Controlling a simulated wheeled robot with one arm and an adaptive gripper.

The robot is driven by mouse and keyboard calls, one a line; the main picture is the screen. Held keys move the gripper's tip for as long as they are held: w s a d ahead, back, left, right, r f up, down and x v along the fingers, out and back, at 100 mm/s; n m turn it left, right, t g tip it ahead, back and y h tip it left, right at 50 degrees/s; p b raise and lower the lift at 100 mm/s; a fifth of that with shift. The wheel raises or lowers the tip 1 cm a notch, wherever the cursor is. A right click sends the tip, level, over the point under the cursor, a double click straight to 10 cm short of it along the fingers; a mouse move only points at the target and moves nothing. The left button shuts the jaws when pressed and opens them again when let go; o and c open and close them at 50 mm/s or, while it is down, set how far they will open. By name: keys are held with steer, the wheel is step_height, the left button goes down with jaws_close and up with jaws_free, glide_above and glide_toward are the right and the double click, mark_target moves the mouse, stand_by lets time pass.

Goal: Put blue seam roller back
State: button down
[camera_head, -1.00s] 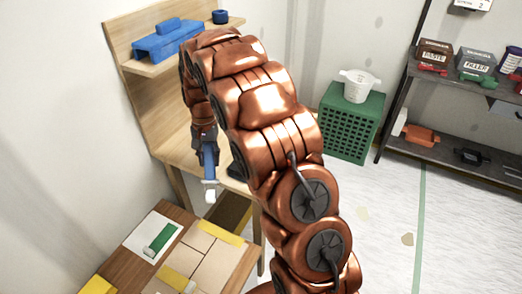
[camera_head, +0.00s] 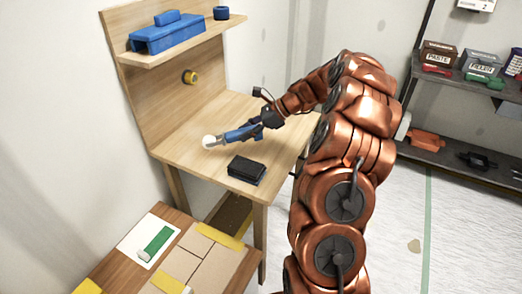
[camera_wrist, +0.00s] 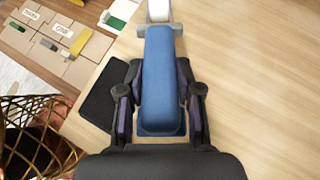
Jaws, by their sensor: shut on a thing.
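The blue seam roller (camera_head: 239,133) has a blue handle and a white roller end. My gripper (camera_head: 268,118) is shut on its handle. In the head view the roller lies level over the wooden workbench (camera_head: 190,150), its white end pointing left; I cannot tell whether it touches the top. In the wrist view the blue handle (camera_wrist: 159,80) sits between both fingers of my gripper (camera_wrist: 160,100), with the white roller end at the top of the picture.
A black block (camera_head: 246,169) lies near the bench's front edge. A blue case (camera_head: 167,34) and a small blue roll (camera_head: 221,13) sit on the shelf above. A yellow roll (camera_head: 190,77) is on the back panel. A lower table (camera_head: 110,262) holds a green-handled tool (camera_head: 156,241) and boards.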

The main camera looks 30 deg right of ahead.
steer(key=s+d+r+m+t+h+b, duration=0.1)
steer(key=d+m+t+b, duration=0.1)
steer(key=d+m+t, duration=0.3)
steer(key=d+t, duration=0.1)
steer(key=d, duration=0.3)
steer(key=shift+s+d+r, duration=0.2)
steer(key=shift+d, duration=0.2)
steer(key=shift+h, duration=0.3)
glide_above(273, 149)
step_height(273, 149, down, 8)
steer(key=shift+s+r, duration=0.15)
steer(key=shift+f+p, duration=0.45)
steer(key=shift+f, duration=0.55)
steer(key=shift+f, duration=0.15)
steer(key=c, duration=0.8)
jaws_free()
steer(key=shift+o, duration=0.2)
steer(key=shift+f+b, duration=0.1)
steer(key=shift+b, duration=0.2)
